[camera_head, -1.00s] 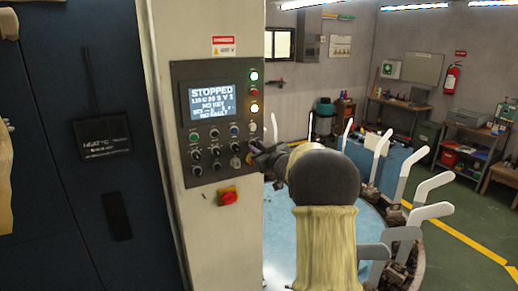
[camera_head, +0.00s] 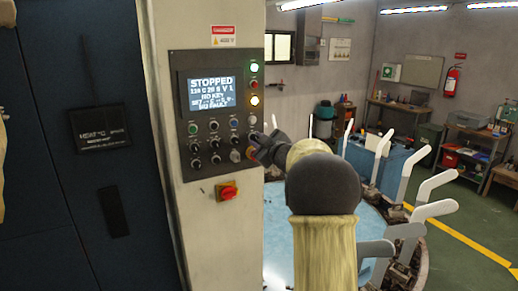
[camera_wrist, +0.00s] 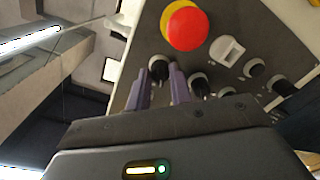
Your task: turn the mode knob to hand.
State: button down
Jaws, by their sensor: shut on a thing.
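The control panel (camera_head: 214,82) is on a pale column, with a lit screen (camera_head: 211,92) reading "STOPPED" and rows of small knobs and buttons below it. My gripper (camera_head: 257,142) is at the panel's lower right edge. In the wrist view my gripper's two purple fingers (camera_wrist: 160,86) stand on either side of a black knob (camera_wrist: 158,66) and are shut on it. The knob's marking and pointer cannot be read. In the head view my gripper hides this knob.
A red button with a yellow collar (camera_wrist: 186,26) is close to the fingers, beside a pale square switch (camera_wrist: 228,50) and other black knobs (camera_wrist: 200,84). A red rotary switch (camera_head: 228,192) is below the panel. A round blue table with white upright forms (camera_head: 405,180) stands right.

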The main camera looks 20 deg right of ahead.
jog(key=shift+n+b, duration=1.4)
jog(key=shift+n, duration=0.7)
jog(key=c, duration=1.3)
grip_release()
jog(key=shift+o, duration=0.2)
jog(key=s+d+b, duration=0.1)
jog(key=s+b, duration=0.3)
jog(key=s, duration=1.3)
jog(key=shift+s+r+b, duration=0.2)
jog(key=shift+r+b, duration=0.1)
jog(key=shift+b, duration=0.05)
